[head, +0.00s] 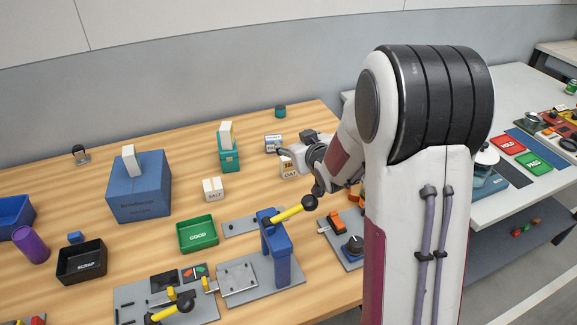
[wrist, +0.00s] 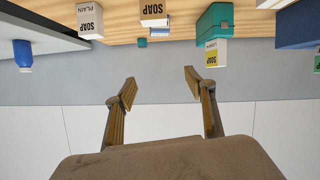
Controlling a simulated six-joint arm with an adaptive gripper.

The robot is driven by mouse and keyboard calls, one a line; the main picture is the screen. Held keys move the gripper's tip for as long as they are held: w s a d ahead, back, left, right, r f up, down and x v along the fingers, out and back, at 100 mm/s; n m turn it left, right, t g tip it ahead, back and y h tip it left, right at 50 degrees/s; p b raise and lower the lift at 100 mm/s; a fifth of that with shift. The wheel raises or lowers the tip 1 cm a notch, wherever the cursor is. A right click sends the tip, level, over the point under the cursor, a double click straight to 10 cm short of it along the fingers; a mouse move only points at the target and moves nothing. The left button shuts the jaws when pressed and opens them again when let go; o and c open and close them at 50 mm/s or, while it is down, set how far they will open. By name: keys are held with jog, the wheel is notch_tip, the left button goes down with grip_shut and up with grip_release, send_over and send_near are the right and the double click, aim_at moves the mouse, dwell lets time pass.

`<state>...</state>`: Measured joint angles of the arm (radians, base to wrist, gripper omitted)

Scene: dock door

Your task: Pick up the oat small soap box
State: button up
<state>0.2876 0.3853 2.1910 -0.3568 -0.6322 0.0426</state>
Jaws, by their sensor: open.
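A white soap box with a tan band (wrist: 153,10), probably the oat one, shows at the top edge of the wrist view, which is upside down. Its scent word is cut off there. In the head view it seems to be the small lettered box (head: 289,168) just below my gripper (head: 284,150), partly covered by it. My gripper also shows in the wrist view (wrist: 160,78), its fingers apart with nothing between them. The box lies beyond the fingertips and is not touched.
A plain soap box (wrist: 90,20) stands left in the wrist view. A yellow-banded soap box (wrist: 211,54) is on a teal box (wrist: 213,22). A blue box (head: 138,190) carries another white box (head: 129,158). A blue stand with a yellow lever (head: 292,212) stands in front. My arm hides the table's right end.

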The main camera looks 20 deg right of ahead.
jog(key=m, duration=0.1)
send_near(289, 159)
jog(key=w, duration=0.3)
jog(key=shift+d+f+t+y, duration=0.25)
jog(key=shift+f+t, duration=0.05)
jog(key=shift+f, duration=0.2)
jog(key=shift+d+f+t+y, duration=0.25)
jog(key=shift+f+t, duration=0.05)
jog(key=shift+f, duration=0.25)
jog(key=shift+w, duration=0.1)
jog(key=shift+x, duration=1.2)
jog(key=shift+f, duration=0.1)
jog(key=shift+x, duration=2.6)
jog(key=shift+f, duration=0.15)
jog(key=c, duration=1.3)
